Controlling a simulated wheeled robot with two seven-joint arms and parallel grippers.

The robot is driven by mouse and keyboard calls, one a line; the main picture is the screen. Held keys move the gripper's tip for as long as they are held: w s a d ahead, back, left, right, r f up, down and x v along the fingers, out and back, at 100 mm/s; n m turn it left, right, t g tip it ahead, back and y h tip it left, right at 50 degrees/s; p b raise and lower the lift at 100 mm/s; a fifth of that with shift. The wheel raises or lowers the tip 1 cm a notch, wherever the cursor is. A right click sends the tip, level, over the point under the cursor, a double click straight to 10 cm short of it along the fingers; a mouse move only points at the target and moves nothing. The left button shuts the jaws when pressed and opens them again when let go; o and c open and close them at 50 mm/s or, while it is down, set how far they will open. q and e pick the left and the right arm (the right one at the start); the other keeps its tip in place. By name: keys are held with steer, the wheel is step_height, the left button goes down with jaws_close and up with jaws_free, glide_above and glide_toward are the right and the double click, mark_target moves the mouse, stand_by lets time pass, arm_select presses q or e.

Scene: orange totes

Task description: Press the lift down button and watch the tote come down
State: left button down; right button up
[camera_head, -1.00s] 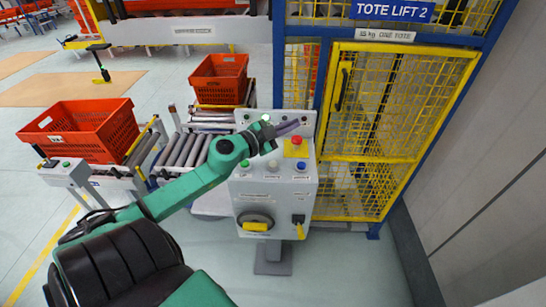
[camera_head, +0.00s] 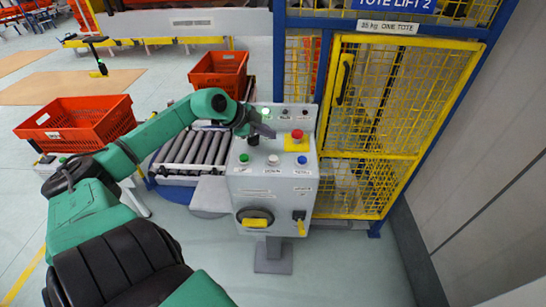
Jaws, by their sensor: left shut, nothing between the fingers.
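The grey control box (camera_head: 270,192) stands in front of the lift cage. Its sloped top has a green button (camera_head: 244,158), a white button (camera_head: 272,160) and a blue button (camera_head: 302,160) in a row, with labels too small to read surely. A red mushroom button (camera_head: 297,135) sits on a yellow plate. My left gripper (camera_head: 267,131) is shut and empty, above the back of the panel, left of the red button and apart from the button row. One orange tote (camera_head: 220,72) is on the rollers behind the box. No tote shows clearly inside the cage. My right gripper is out of view.
The yellow mesh lift cage (camera_head: 375,130) with blue posts stands behind and right of the box. Another orange tote (camera_head: 78,130) is at left. A roller conveyor (camera_head: 190,150) lies left of the box. A green lamp (camera_head: 265,113) is lit. The floor in front is clear.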

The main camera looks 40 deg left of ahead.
arm_select(q)
steer(key=b, duration=0.4)
glide_above(269, 159)
step_height(269, 159, down, 4)
steer(key=shift+w+f, duration=0.1)
steer(key=shift+f, duration=1.05)
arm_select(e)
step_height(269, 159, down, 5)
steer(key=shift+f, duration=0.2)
arm_select(q)
steer(key=shift+f, duration=0.35)
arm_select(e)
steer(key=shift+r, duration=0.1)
